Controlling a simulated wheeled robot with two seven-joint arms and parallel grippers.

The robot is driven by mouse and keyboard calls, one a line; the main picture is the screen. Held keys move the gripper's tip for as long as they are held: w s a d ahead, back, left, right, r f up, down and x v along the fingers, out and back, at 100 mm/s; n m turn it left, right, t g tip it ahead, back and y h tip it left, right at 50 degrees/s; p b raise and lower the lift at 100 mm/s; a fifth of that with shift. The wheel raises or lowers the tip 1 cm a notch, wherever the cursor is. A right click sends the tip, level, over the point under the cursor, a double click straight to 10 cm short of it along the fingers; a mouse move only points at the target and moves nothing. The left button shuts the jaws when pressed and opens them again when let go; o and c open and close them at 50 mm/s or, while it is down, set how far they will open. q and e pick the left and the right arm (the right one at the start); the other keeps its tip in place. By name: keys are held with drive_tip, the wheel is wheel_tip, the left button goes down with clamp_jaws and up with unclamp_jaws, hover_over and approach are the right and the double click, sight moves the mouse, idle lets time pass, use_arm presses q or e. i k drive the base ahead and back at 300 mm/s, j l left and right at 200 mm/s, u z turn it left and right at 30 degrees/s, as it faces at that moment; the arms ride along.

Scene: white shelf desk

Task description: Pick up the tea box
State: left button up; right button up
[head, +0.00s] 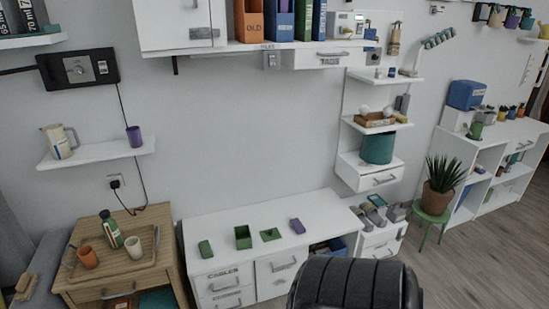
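Several small items stand in a row on the white desk top, and I cannot tell by label which is the tea box. They are a small green block-like item (205,249) at the left, an open-topped green box (243,237), a flat green piece with a knob (270,235) that looks like a lid, and a purple box (298,226) at the right. They stand apart from one another. Neither of my grippers is in view.
A black ribbed chair back (355,283) stands before the white desk (215,223). A wooden cabinet (150,218) at left holds a tray with a green bottle (111,229) and two cups. A potted plant (441,188) stands at right. The desk's back strip is clear.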

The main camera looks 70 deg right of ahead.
sight(242, 234)
drive_tip(key=z, duration=1.75)
drive_tip(key=i+l+z, duration=0.15)
drive_tip(key=k+j, duration=0.05)
